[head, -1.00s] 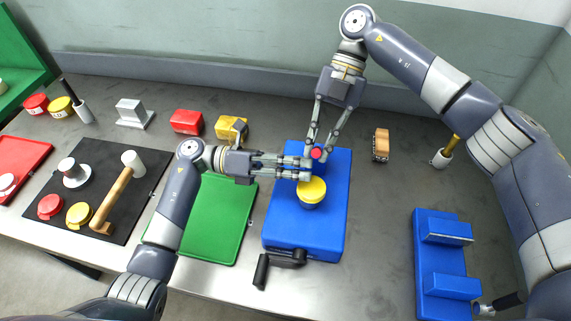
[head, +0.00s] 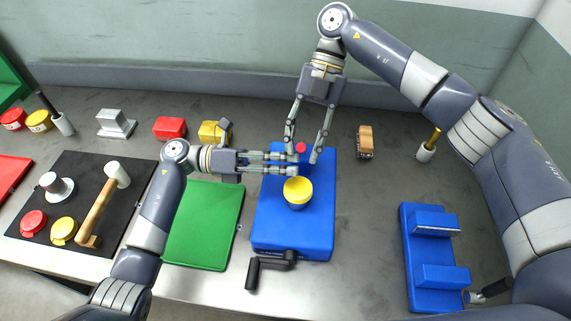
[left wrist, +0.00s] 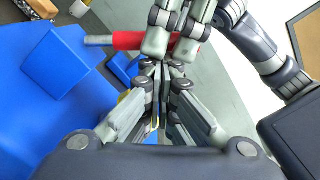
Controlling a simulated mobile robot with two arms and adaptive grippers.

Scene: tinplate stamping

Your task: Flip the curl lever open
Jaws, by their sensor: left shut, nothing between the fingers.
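The blue machine (head: 266,235) stands mid-bench with a yellow-topped round piece (head: 298,190) on it. A red lever handle (head: 300,147) shows at its back; in the left wrist view the red grip (left wrist: 128,41) lies sideways on a grey rod. My right gripper (head: 302,156) reaches down from behind, open, with its fingers either side of the red handle; contact cannot be told. My left gripper (head: 297,168) comes in from the left, shut and empty, just in front of the handle above the machine. Its closed fingers (left wrist: 162,85) show in the left wrist view.
A black crank (head: 270,264) sticks out at the machine's front. A green mat (head: 203,225) lies left of it, and a black mat (head: 60,175) with a mallet (head: 98,208) further left. A blue fixture (head: 425,255) stands right. Bench between machine and fixture is clear.

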